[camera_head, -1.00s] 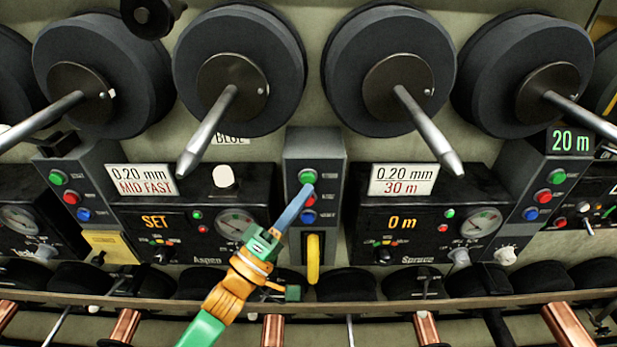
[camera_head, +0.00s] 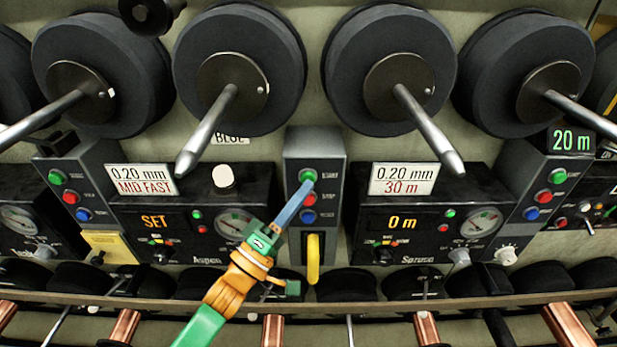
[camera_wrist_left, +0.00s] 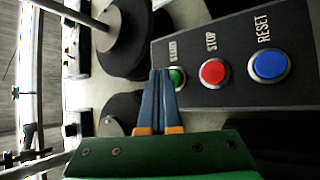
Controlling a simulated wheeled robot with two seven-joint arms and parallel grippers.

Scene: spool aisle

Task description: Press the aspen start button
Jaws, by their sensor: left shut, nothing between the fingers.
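A green button (camera_head: 307,176) tops the grey button box (camera_head: 295,150) to the right of the machine lettered Aspen (camera_head: 150,190). In the left wrist view this green button (camera_wrist_left: 178,78) is lettered START, though the fingers partly cover the word and the button. My left gripper (camera_head: 309,184) is shut and empty, its blue fingertips at the lower edge of the green button. They also show in the left wrist view (camera_wrist_left: 161,72), over the button's side. I cannot tell whether they touch it. My right gripper is not in view.
A red STOP button (camera_wrist_left: 213,72) and a blue RESET button (camera_wrist_left: 269,65) sit beside the green one. A yellow handle (camera_head: 313,258) is below them. Two metal spindles (camera_head: 206,130) (camera_head: 428,130) stick out above on either side. A rail (camera_head: 450,302) runs below.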

